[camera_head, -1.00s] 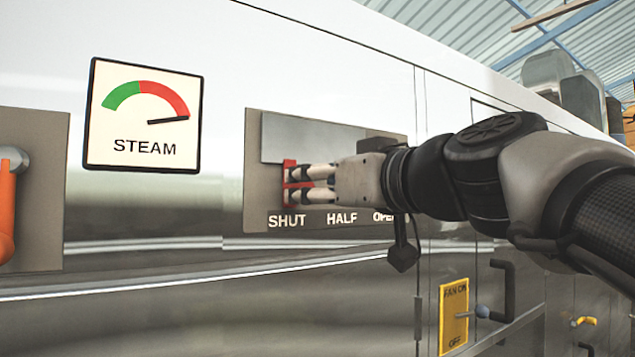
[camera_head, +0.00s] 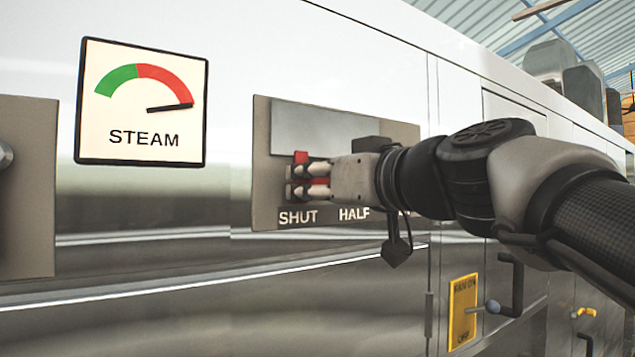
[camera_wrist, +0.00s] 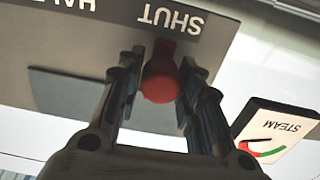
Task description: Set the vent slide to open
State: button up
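The vent slide's red knob (camera_wrist: 160,82) is at the SHUT end of a grey panel (camera_head: 262,165) labelled SHUT and HALF; the rest of the lettering is hidden by my arm. Red also shows by the fingertips in the head view (camera_head: 301,157). Any contact is hard to tell.
A STEAM gauge (camera_head: 142,102) is left of the panel, its needle in the red. A smooth metal plate (camera_head: 320,126) covers the panel's upper part. A yellow FAN plate (camera_head: 463,312) with a lever (camera_head: 510,285) is lower right.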

grip_shut()
jog(key=shift+d, duration=0.1)
dwell(0.3)
jog(key=shift+w+d+b, duration=0.25)
jog(key=shift+d+b, duration=0.05)
jog(key=shift+b, duration=0.05)
jog(key=w+d, duration=0.6)
jog(key=d, duration=0.3)
jog(key=w+d, duration=0.6)
jog(key=d, duration=0.3)
jog(key=shift+w+d+r, duration=0.1)
jog(key=shift+d, duration=0.05)
grip_release()
jog(key=o, duration=0.4)
jog(key=shift+w+d, duration=0.15)
jog(key=shift+w, duration=0.05)
jog(key=shift+o, duration=0.4)
jog(key=shift+s, duration=0.1)
